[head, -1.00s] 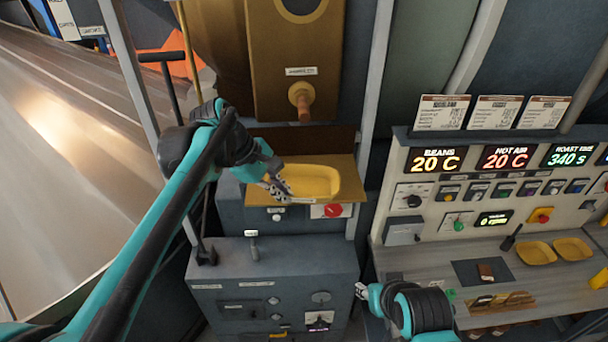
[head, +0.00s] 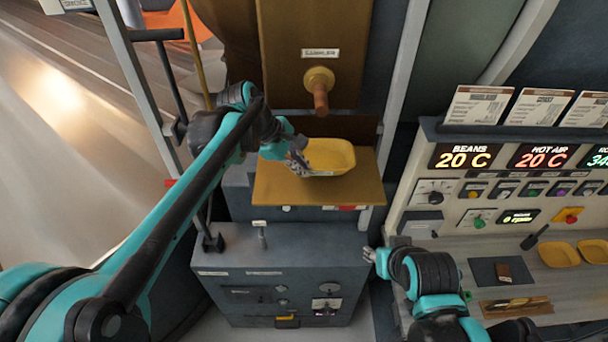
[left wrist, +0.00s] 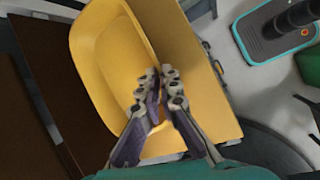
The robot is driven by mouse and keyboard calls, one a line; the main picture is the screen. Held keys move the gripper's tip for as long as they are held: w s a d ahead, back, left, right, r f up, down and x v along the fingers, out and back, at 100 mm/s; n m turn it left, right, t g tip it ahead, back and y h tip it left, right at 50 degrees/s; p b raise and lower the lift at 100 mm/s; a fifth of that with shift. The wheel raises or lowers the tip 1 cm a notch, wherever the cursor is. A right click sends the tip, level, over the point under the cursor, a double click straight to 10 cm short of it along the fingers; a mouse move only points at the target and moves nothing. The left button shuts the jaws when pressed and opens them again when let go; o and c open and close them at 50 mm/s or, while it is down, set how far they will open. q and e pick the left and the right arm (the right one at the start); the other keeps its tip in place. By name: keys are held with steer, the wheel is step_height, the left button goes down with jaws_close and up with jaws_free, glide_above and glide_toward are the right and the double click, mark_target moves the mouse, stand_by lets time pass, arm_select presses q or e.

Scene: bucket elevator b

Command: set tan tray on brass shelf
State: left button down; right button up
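The yellow-tan tray (head: 332,153) is over the back part of the brass shelf (head: 320,192), under a brass panel with a round knob. I cannot tell whether it rests on the shelf or hovers just above it. My left gripper (head: 298,160) is at the tray's left end in the head view. In the left wrist view its fingers (left wrist: 166,88) pinch the rim of the tray (left wrist: 98,62), with the shelf (left wrist: 205,95) beyond. My right gripper (head: 370,256) is low, right of the grey cabinet and away from the tray; its finger state is too small to tell.
The brass knob (head: 319,80) sticks out above the tray. A grey cabinet (head: 283,285) with a small lever stands below the shelf. Grey posts flank the shelf. At right is a control console (head: 490,190) whose counter holds two more yellow trays (head: 559,254).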

arm_select(q)
steer(key=f, duration=0.4)
steer(key=shift+w+f+p, duration=0.15)
steer(key=shift+w+p, duration=0.1)
steer(key=shift+p, duration=0.05)
steer(key=shift+s, duration=0.1)
steer(key=c, duration=1.7)
jaws_free()
steer(key=shift+f, duration=0.1)
